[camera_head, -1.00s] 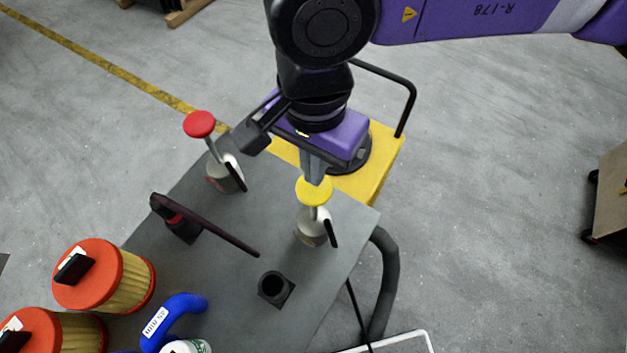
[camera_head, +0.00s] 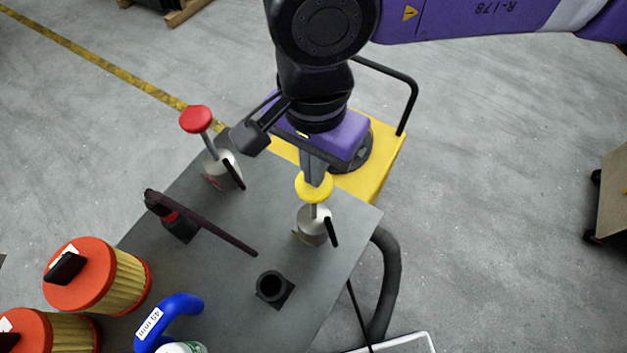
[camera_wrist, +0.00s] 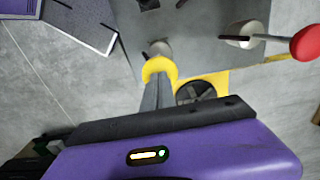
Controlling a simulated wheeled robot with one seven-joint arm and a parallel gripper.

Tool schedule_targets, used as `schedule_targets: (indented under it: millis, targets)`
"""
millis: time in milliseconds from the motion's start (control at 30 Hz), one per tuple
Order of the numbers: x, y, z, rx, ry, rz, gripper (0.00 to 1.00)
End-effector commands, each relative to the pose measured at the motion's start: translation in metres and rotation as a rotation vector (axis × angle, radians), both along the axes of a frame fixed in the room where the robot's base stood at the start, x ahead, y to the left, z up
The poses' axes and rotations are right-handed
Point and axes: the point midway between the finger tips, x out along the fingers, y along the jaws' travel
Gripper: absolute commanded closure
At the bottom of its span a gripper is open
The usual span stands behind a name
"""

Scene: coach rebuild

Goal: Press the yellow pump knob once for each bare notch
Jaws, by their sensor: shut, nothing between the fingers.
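The yellow pump knob (camera_head: 314,187) tops a short stem on a pale pump body (camera_head: 313,226) with a black handle, near the bench's right edge. It also shows in the wrist view (camera_wrist: 158,67). My gripper (camera_head: 315,177) is shut and empty, pointing down, with its fingertips at the knob's top. I cannot tell whether they touch it. In the wrist view, the gripper's fingertips (camera_wrist: 159,80) overlap the knob's near part. A red-knobbed pump (camera_head: 196,119) stands further left. I cannot make out any notches.
A dark maroon bar (camera_head: 215,232) slants above the grey bench (camera_head: 225,270). A black socket (camera_head: 271,287), a blue hose (camera_head: 176,312) and orange-capped filters (camera_head: 80,275) stand nearer. A yellow base (camera_head: 385,150) with a black rail lies beyond the bench.

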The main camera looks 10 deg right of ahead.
Motion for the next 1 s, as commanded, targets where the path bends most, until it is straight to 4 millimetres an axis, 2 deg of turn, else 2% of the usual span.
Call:
schedule_targets:
  millis: [33,1000]
  targets:
    - [0.0,0.0,-0.007,0.0,0.0,0.0,1.0]
    - [-0.001,0.0,-0.063,-0.001,0.003,0.0,1.0]
